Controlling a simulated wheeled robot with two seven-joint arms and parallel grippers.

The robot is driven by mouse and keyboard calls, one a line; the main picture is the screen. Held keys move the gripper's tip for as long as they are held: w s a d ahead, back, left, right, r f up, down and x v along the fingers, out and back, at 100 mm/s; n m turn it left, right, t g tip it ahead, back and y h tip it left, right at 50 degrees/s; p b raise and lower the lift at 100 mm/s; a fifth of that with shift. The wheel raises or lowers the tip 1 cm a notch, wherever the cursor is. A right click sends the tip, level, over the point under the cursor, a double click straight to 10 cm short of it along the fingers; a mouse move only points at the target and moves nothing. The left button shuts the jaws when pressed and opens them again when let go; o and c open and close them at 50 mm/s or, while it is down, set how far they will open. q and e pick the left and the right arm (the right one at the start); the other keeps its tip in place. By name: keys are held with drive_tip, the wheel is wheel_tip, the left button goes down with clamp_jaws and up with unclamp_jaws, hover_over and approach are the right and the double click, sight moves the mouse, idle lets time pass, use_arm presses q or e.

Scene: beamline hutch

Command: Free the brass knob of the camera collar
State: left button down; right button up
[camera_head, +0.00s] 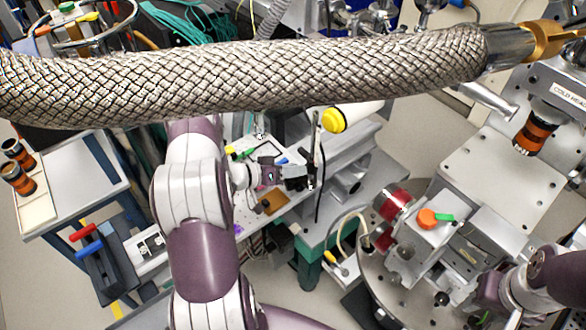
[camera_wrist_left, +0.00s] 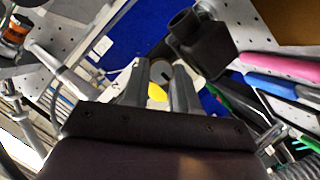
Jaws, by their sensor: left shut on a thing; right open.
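My left gripper (camera_head: 302,171) is in the middle of the head view, beside a thin dark upright post (camera_head: 314,150). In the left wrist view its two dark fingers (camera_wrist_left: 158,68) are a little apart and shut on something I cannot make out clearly. A pale part with a dark ring shows at the fingertips, and a small yellow patch (camera_wrist_left: 157,92) shows between the fingers. I cannot tell whether either is the collar or its brass knob. My right gripper (camera_head: 487,305) is open at the lower right, partly cut off by the frame.
A thick braided hose (camera_head: 250,78) crosses the top of the head view. A white cylinder with a yellow cap (camera_head: 335,120) lies behind my left gripper. A round stage (camera_head: 375,285) carries a red-ended part (camera_head: 395,204). Pink (camera_wrist_left: 280,66) and blue-handled tools lie right in the wrist view.

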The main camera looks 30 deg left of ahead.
idle(0.5)
use_arm(q)
drive_tip(key=c, duration=0.9)
unclamp_jaws()
drive_tip(key=shift+o, duration=0.2)
drive_tip(key=shift+s+f, duration=0.1)
